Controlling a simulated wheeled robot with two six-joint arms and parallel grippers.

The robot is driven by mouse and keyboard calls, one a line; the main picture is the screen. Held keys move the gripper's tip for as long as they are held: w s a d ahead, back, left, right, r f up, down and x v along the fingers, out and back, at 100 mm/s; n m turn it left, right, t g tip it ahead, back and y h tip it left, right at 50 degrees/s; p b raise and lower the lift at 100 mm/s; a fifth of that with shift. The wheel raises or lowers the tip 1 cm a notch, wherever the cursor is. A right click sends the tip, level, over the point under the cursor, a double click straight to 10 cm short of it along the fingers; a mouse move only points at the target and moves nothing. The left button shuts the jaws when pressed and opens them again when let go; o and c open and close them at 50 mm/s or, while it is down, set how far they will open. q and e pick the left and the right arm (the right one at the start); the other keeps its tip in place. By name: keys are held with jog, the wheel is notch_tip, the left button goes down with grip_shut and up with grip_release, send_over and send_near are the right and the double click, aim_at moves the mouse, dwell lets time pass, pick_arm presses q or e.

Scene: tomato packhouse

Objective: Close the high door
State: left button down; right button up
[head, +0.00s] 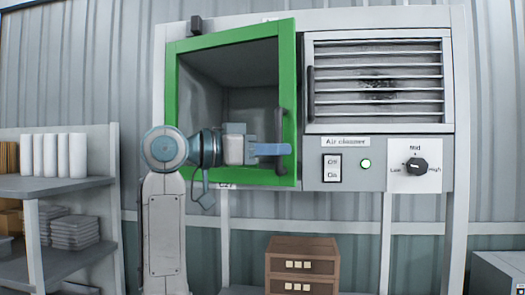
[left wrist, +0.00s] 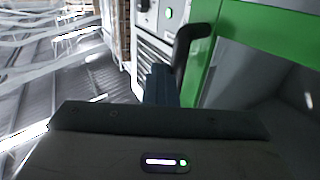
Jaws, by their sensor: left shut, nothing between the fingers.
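The high door (head: 287,60) is a green frame, and a dark grey cabinet interior shows through it. Its right edge looks larger and nearer than its left, so it stands partly open, swung out from the left side. A black vertical handle (head: 281,120) is on its right edge. My left gripper (head: 287,149) is shut and empty, with its blue fingers across the lower part of the handle. In the left wrist view the fingers (left wrist: 160,80) are close beside the black handle (left wrist: 190,45) and the green door (left wrist: 265,30). Whether they touch cannot be told. My right gripper is not in view.
Right of the door are a louvred air cleaner (head: 378,80) with its own dark handle, an Off/On switch (head: 332,167), a green lamp (head: 365,164) and a dial (head: 416,166). A brown drawer box (head: 302,250) stands below. A shelf (head: 55,185) with white cylinders is at left.

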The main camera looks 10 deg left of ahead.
aim_at(285, 168)
pick_arm(q)
jog(key=w+n+t, duration=0.1)
jog(key=w, duration=0.1)
jog(key=w+d+t+y, duration=0.1)
jog(key=w, duration=0.1)
jog(key=shift+w+d+n+y, duration=0.2)
jog(key=shift+n+y, duration=0.1)
jog(key=shift+n, duration=0.1)
jog(key=shift+w+d+n+t+y, duration=0.15)
jog(key=shift+w+n+t+y, duration=0.35)
jog(key=shift+w, duration=0.6)
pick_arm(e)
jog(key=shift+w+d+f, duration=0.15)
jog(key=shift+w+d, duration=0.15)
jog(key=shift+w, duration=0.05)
pick_arm(q)
jog(key=shift+a, duration=0.2)
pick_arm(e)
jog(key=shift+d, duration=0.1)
pick_arm(q)
jog(key=shift+f, duration=0.1)
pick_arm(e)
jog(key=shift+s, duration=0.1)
